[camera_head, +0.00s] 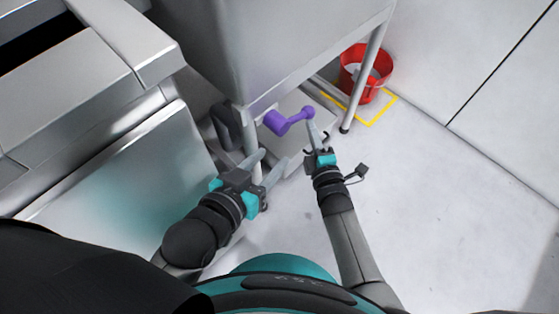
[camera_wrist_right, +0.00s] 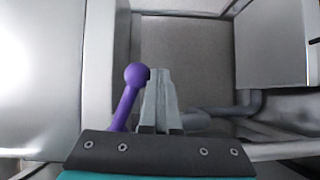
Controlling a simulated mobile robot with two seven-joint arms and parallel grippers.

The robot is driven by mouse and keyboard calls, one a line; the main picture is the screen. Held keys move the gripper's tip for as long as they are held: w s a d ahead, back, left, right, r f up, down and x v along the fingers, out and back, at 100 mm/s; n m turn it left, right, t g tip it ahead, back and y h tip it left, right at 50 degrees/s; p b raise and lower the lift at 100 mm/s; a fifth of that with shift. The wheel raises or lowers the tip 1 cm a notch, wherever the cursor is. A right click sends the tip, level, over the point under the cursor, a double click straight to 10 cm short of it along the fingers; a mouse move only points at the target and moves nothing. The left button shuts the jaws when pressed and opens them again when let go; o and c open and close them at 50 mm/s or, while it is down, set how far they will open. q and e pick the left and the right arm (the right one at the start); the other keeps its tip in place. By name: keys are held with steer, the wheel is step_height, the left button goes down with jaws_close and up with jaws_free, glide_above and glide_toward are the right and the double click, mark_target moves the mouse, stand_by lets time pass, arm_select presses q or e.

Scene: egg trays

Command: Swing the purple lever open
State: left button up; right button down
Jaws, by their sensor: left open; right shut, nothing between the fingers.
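The purple lever (camera_head: 290,121) sits under the metal cabinet in the head view, with a thick cylindrical hub at left and a thin arm ending in a ball at right. In the right wrist view the lever (camera_wrist_right: 130,90) shows its ball end just left of my closed fingertips. My right gripper (camera_head: 313,124) is shut and empty, its fingertips close beside the ball end; whether they touch it I cannot tell. It also shows in the right wrist view (camera_wrist_right: 158,78). My left gripper (camera_head: 268,164) is open and empty, below and left of the lever.
A metal cabinet (camera_head: 270,45) on legs stands over the lever. A red bucket (camera_head: 368,82) stands on the floor at the back right, by a yellow floor marking (camera_head: 378,118). A large metal machine (camera_head: 90,80) fills the left. The floor at right is clear.

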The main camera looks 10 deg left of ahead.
arm_select(q)
steer(key=shift+w+d+r+t, duration=0.1)
steer(key=shift+d+r+t, duration=0.1)
steer(key=shift+d+t, duration=0.2)
arm_select(e)
steer(key=shift+w+d+r+n+t, duration=0.25)
steer(key=shift+w+r+n+t, duration=0.1)
steer(key=shift+r+n, duration=0.25)
steer(key=shift+f, duration=0.15)
